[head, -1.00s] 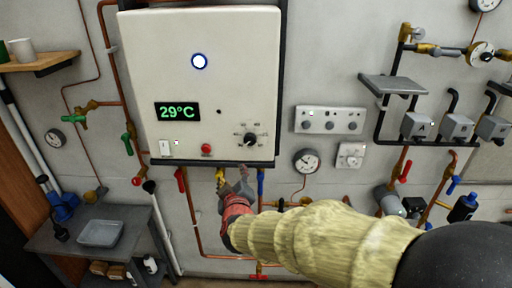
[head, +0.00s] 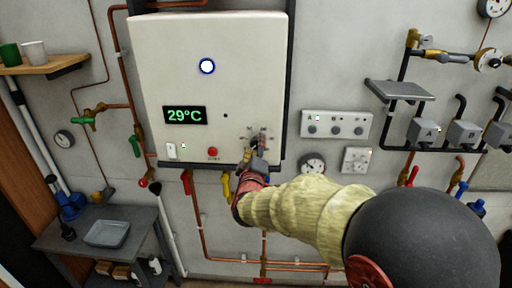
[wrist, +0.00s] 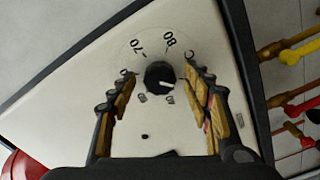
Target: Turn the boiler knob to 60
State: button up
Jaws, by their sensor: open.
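The white boiler (head: 180,60) hangs on the wall, and its green display (head: 185,115) reads 29°C. In the wrist view the black boiler knob (wrist: 159,77) sits on a printed dial. The dial's 70 and 80 are legible; other marks are small or partly hidden. A pale pointer mark on the knob faces lower right in that view. My gripper (wrist: 160,82) is open, with one finger on each side of the knob and gaps visible between. In the head view my gripper (head: 254,155) covers most of the knob.
A red button (head: 212,152) and a white switch (head: 171,151) sit left of the knob. Red (head: 187,182) and yellow (head: 226,186) valve handles hang below the boiler. A white panel with several knobs (head: 336,125) is to the right.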

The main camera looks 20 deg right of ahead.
jog(key=shift+w, duration=0.15)
jog(key=shift+c, duration=1.1)
jog(key=c, duration=0.9)
jog(key=shift+c, duration=0.2)
